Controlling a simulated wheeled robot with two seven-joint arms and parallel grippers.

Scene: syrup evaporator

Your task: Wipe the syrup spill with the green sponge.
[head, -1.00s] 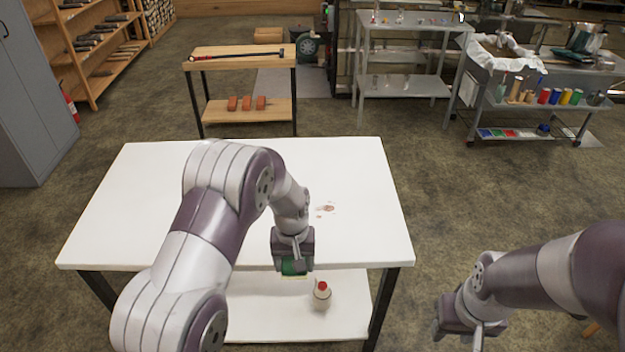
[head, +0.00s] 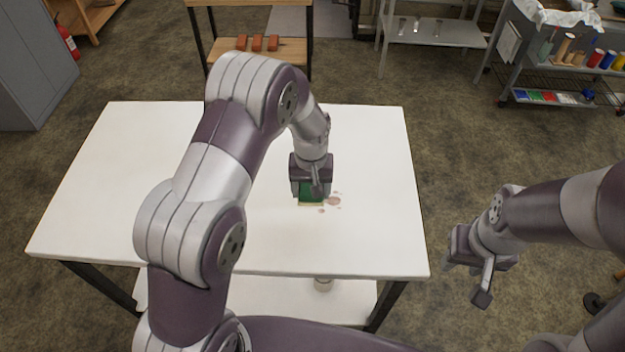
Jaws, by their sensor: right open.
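The green sponge (head: 311,197) is in my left gripper (head: 313,190), whose fingers are closed around its upper part. The sponge's pale lower edge is at or just above the white table top (head: 130,190); I cannot tell whether it touches. Part of the spill may be hidden behind the gripper. My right gripper (head: 468,283) is open and empty, off the table's right side above the floor.
A bottle (head: 323,284) stands on the table's lower shelf, mostly hidden by the table top. The table top is otherwise clear. Behind it are a wooden bench with several bricks (head: 257,43) and a metal cart (head: 560,97) at the right. Bare floor surrounds the table.

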